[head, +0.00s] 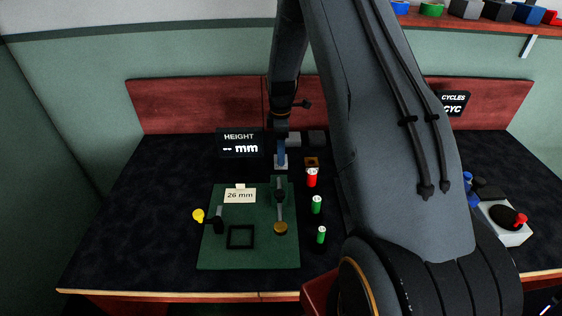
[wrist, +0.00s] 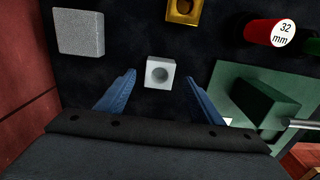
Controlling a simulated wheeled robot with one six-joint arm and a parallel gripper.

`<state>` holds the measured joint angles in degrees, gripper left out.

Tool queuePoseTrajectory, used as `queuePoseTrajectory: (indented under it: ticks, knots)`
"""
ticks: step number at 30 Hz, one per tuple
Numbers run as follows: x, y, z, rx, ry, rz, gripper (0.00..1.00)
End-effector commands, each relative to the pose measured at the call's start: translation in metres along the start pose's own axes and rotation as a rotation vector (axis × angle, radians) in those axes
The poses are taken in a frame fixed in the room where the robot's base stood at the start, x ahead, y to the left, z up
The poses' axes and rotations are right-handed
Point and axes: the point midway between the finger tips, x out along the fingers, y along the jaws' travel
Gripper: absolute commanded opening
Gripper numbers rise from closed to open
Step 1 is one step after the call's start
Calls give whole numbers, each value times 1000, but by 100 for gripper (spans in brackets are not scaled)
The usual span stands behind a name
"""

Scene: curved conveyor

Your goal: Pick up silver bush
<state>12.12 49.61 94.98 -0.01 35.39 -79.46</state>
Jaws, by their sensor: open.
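The silver bush is a small pale square block with a round hole in its top (wrist: 160,84). It sits on the dark table top in the middle of the wrist view. In the head view it shows as a pale patch (head: 281,165) just under my gripper (head: 280,156). In the wrist view my gripper (wrist: 159,77) has its two blue fingers spread wide, one to each side of the bush, with gaps between them and it. It is open and holds nothing. How high the fingertips are above the table is hard to tell.
A brass-coloured bush (wrist: 184,10) and a red cylinder marked 32 mm (wrist: 270,32) lie near the bush. A grey block (wrist: 80,32) stands at the upper left. A green plate with a gauge (head: 215,258) lies nearby. A red back panel (head: 190,105) borders the table.

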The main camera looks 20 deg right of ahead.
Motion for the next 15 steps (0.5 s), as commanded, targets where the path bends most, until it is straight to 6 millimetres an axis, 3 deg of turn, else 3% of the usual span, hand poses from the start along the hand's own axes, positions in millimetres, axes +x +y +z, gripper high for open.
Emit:
queuePoseTrajectory:
  ticks: [7,15]
  knots:
    - [28,0,0,0,-1,-3,61]
    - [36,1,0,1,0,0,61]
